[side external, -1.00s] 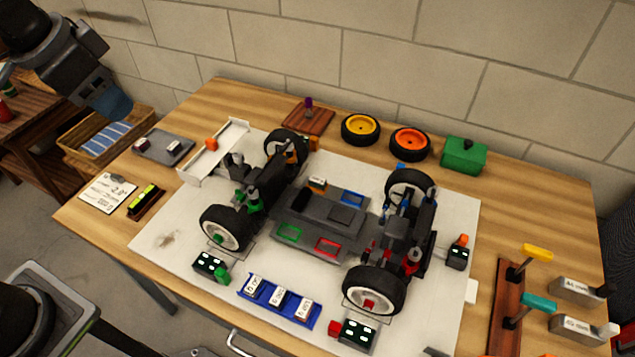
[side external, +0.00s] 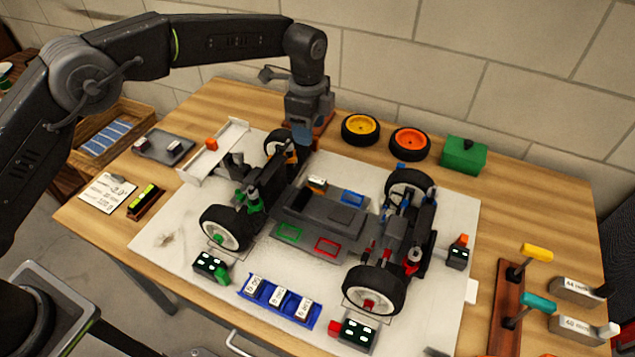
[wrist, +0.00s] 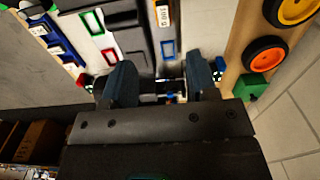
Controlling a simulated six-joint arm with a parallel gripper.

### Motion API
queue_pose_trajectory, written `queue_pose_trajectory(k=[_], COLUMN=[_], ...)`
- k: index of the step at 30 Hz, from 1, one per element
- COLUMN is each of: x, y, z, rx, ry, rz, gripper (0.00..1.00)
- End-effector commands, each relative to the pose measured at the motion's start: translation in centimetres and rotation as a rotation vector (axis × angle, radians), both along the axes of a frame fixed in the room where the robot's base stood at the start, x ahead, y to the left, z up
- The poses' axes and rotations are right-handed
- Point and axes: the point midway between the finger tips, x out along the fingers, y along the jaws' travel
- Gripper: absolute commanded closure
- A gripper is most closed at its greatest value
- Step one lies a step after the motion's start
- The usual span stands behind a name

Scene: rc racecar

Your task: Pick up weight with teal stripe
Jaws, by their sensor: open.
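I cannot make out a teal stripe on any weight. Several small white-labelled weights (side external: 278,296) sit in a blue tray (side external: 247,296) at the front of the mat; the tray also shows at the left of the wrist view (wrist: 66,51). Another weight (side external: 317,183), with an orange stripe, sits on the car chassis (side external: 340,216) and shows in the wrist view (wrist: 163,15). Two small blocks (side external: 172,146) lie on a grey tray (side external: 160,157) at the left.
The car stands on a white mat (side external: 165,240) with wheels and upright parts sticking up. Yellow (side external: 361,128) and orange (side external: 410,143) wheels and a green box (side external: 464,155) stand at the back. Teal (side external: 538,303) and yellow-handled tools stand at the right.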

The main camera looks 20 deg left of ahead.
Motion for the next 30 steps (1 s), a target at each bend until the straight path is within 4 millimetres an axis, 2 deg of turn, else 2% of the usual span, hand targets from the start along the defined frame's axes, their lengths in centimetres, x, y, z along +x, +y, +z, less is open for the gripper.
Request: queue_pose_trajectory(k=[7,15,25,30], x=[0.2,0.2,0.3,0.5], y=[-0.6,-0.6,-0.8,-1.2], z=[-3.0,-8.1,-10.9,-13.4], rx=[0.005,0.005,0.004,0.005], ry=[0.014,0.014,0.012,0.013], rz=[-0.043,-0.04,-0.039,-0.039], gripper=[0.47,0.47,0.47,0.47])
